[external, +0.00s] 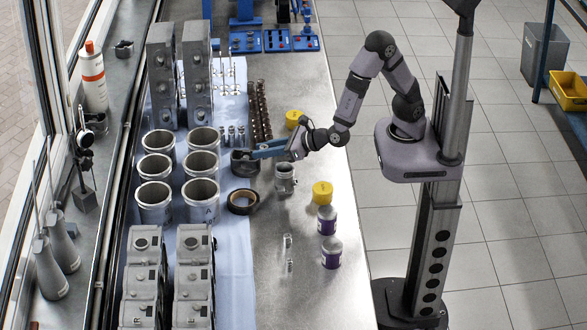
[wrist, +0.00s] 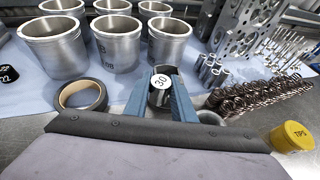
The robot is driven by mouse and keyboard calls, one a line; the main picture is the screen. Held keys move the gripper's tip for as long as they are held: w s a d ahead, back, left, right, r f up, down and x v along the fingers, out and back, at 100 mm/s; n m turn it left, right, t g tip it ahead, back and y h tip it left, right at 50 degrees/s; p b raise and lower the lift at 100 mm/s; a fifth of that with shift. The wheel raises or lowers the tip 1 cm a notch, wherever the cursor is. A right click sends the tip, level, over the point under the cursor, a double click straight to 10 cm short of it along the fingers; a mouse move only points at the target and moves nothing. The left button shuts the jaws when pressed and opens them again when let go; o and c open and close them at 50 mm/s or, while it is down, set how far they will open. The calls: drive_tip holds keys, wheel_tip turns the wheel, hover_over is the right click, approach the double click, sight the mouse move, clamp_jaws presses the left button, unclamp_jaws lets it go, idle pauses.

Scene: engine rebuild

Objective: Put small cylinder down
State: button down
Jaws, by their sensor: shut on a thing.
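The small cylinder (wrist: 160,97) is dark with a round white label reading "30", and it sits between my blue fingers in the wrist view. In the external view it is a dark round shape (external: 243,165) at the end of my gripper (external: 246,154). My gripper (wrist: 160,80) is shut on it, reaching in from the right at the right edge of the blue cloth (external: 234,260). Whether the cylinder touches the surface is unclear. Several large silver cylinder liners (external: 202,192) stand on the cloth to the left, also in the wrist view (wrist: 116,42).
A dark tape-like ring (external: 242,202) lies just in front of the held cylinder. A metal piston-like part (external: 285,179) stands to its right. Springs (external: 260,112) and small metal pins (external: 232,135) are behind. Yellow-lidded (external: 322,192) and purple cans (external: 331,252) stand near the bench's right edge.

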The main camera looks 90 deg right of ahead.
drive_tip(key=s+a+r+n+y+b, duration=0.3)
drive_tip(key=a+n+y+b, duration=0.25)
drive_tip(key=a, duration=0.45)
drive_tip(key=s+a+r+n+y+b, duration=0.2)
drive_tip(key=a+n+y+b, duration=0.25)
drive_tip(key=a+b, duration=0.4)
drive_tip(key=shift+m+g, duration=0.3)
drive_tip(key=shift+m, duration=0.2)
drive_tip(key=shift+s+a+f+b, duration=0.1)
drive_tip(key=shift+a+f+b, duration=0.15)
drive_tip(key=shift+f+b, duration=1)
drive_tip(key=shift+w+a+f+b, duration=0.1)
drive_tip(key=shift+a+f+b, duration=0.25)
drive_tip(key=shift+f, duration=1.7)
drive_tip(key=shift+s+a+f+b, duration=0.1)
drive_tip(key=shift+a+f+b, duration=0.1)
drive_tip(key=shift+f+b, duration=1.1)
drive_tip(key=shift+f+b, duration=0.4)
drive_tip(key=shift+f, duration=0.6)
drive_tip(key=c, duration=1.5)
unclamp_jaws()
drive_tip(key=shift+s+f, duration=0.1)
drive_tip(key=shift+f, duration=0.1)
drive_tip(key=shift+r, duration=0.1)
